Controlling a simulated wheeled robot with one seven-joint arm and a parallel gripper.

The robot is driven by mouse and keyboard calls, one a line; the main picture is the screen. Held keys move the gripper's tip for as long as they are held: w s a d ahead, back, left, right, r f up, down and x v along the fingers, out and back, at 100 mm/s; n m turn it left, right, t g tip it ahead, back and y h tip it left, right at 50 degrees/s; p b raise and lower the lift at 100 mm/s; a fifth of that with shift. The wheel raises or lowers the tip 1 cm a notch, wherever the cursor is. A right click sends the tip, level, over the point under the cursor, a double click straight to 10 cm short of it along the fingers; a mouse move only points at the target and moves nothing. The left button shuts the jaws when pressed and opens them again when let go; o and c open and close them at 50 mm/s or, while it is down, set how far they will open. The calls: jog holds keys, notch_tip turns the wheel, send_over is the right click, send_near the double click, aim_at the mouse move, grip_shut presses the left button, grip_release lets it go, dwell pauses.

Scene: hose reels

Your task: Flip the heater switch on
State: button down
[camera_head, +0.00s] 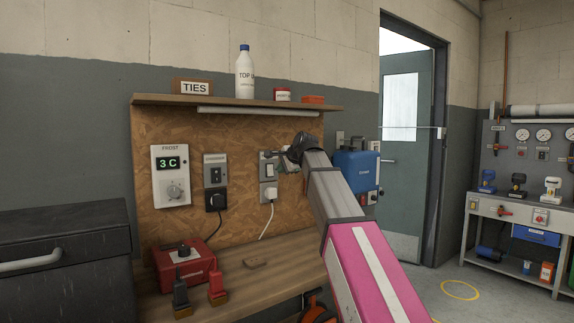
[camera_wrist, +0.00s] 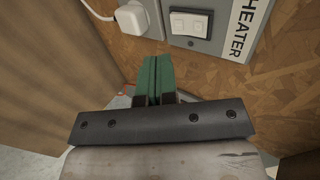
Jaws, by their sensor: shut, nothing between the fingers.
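The heater switch (camera_wrist: 190,22) is a white rocker on a grey plate, beside a label reading HEATER (camera_wrist: 243,30), in the wrist view. In the head view the switch (camera_head: 269,171) is on the wooden board, above a white plug (camera_head: 268,193); its label is largely hidden by my arm there. My gripper (camera_wrist: 157,75) has green fingers pressed together with nothing between them. The fingertips are close to the plate's lower edge in the wrist view, apart from the rocker in the picture; I cannot tell the depth gap. The rocker's on or off position is unclear.
A charger switch (camera_head: 215,174) with a black plug and a frost thermostat (camera_head: 171,175) reading 3 C are to the left. A blue box (camera_head: 358,173) is right of my wrist. A red box (camera_head: 183,264) stands on the bench below. A shelf (camera_head: 220,103) runs above.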

aim_at(271, 175)
jog(key=w+a, duration=0.1)
jog(key=w+a+f, duration=0.1)
jog(key=w, duration=0.1)
jog(key=w+a+f, duration=0.1)
jog(key=w, duration=0.1)
jog(key=shift+w+a+f, duration=0.1)
jog(key=shift+w+a, duration=0.05)
jog(key=shift+a, duration=0.15)
